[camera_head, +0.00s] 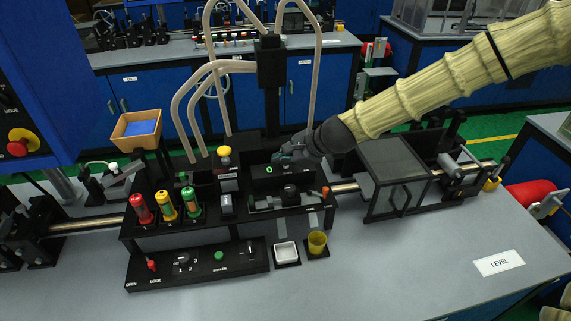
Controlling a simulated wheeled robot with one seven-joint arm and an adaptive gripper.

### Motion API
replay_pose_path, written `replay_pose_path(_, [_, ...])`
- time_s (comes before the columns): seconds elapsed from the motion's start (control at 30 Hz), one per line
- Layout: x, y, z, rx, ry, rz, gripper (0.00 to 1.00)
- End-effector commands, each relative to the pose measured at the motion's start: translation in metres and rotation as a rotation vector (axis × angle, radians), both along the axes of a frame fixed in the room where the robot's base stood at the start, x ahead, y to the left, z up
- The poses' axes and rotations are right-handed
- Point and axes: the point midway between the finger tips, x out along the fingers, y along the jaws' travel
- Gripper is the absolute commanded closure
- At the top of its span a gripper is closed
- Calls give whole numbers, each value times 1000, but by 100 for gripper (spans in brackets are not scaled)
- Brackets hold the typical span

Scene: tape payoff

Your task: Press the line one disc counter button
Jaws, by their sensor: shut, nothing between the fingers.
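A black counter box (258,175) with a lit green "0" on its face stands in the middle of the bench station. I take it for the disc counter, but its labels are too small to read. My gripper (284,156) is shut and empty at the upper edge of this box, with my arm reaching in from the upper right. Whether the gripper touches the box cannot be told. The counter button cannot be told apart from the dark parts, and the gripper may hide it.
Red (141,208), yellow (165,205) and green (190,203) cylinders stand left of the counter. A yellow knob (224,151) rises beside it, and clear hoses (190,105) arch above. A dark-covered unit (394,165) stands right. The front bench surface is mostly clear.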

Motion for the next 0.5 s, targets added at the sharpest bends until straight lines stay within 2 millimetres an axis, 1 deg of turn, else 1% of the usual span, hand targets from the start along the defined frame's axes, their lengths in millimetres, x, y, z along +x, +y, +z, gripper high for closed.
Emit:
replay_pose_path(0.4, [1,0,17,0,0,0,100])
replay_pose_path(0.5, [1,0,18,0,0,0,100])
